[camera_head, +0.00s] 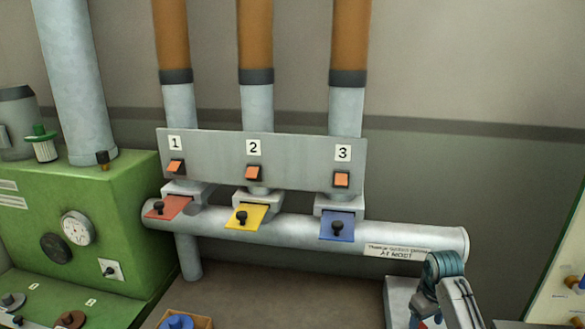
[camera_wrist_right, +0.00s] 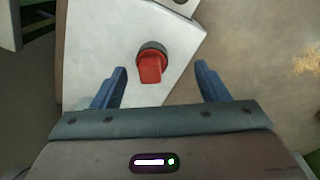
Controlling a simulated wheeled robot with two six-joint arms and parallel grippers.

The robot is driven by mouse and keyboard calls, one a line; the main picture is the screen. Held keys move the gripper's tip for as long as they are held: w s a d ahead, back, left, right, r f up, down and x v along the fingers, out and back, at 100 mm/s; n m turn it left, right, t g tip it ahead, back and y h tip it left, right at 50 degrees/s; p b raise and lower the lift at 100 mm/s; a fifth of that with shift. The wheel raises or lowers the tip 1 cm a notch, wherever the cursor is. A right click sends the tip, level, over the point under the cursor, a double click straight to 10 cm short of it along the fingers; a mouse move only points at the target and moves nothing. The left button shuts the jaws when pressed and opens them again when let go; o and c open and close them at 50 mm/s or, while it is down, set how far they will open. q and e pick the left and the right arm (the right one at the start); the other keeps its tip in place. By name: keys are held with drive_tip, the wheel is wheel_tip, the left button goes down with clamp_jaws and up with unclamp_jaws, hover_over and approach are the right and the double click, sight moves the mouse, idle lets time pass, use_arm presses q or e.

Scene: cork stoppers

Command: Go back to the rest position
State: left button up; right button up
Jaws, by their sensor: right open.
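My right gripper (camera_wrist_right: 161,70) is open in the right wrist view, its two blue-grey fingers spread apart. Nothing is held between them. A red knob (camera_wrist_right: 150,68) with a dark round collar on a white plate (camera_wrist_right: 95,40) shows between the fingers; the distance to it cannot be told. In the head view my right arm (camera_head: 446,285) stands at the lower right, in front of a white plate (camera_head: 398,292); its fingertips are not clearly visible there. My left gripper is not in view.
A horizontal grey pipe (camera_head: 400,236) carries red (camera_head: 168,207), yellow (camera_head: 246,216) and blue (camera_head: 337,226) plates below a panel (camera_head: 210,150) with orange switches numbered 1 to 3. A green machine (camera_head: 120,220) stands left. A box (camera_head: 200,322) with a blue piece sits at the bottom.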

drive_tip(key=s+a+f+t, duration=0.1)
drive_tip(key=s+a+f, duration=0.3)
drive_tip(key=s, duration=0.5)
drive_tip(key=s+a+f+t, duration=0.1)
drive_tip(key=s+a+f, duration=0.25)
drive_tip(key=s, duration=0.45)
drive_tip(key=s+a+r+m+t, duration=0.1)
drive_tip(key=s+a, duration=0.1)
drive_tip(key=s, duration=0.7)
drive_tip(key=s+a+r+m, duration=0.1)
drive_tip(key=s+a+r, duration=0.1)
drive_tip(key=s, duration=0.6)
wheel_tip(320, 180, down, 37)
drive_tip(key=d+b, duration=0.3)
drive_tip(key=b, duration=0.5)
drive_tip(key=s+f+g+b, duration=0.1)
drive_tip(key=s+f+b, duration=0.2)
drive_tip(key=s+f, duration=0.6)
drive_tip(key=s+d+f+g+b, duration=0.1)
drive_tip(key=s+f+b, duration=0.2)
drive_tip(key=s+f, duration=0.7)
wheel_tip(320, 180, down, 8)
drive_tip(key=shift+r+m, duration=0.15)
drive_tip(key=shift+m, duration=0.25)
drive_tip(key=shift+d, duration=0.1)
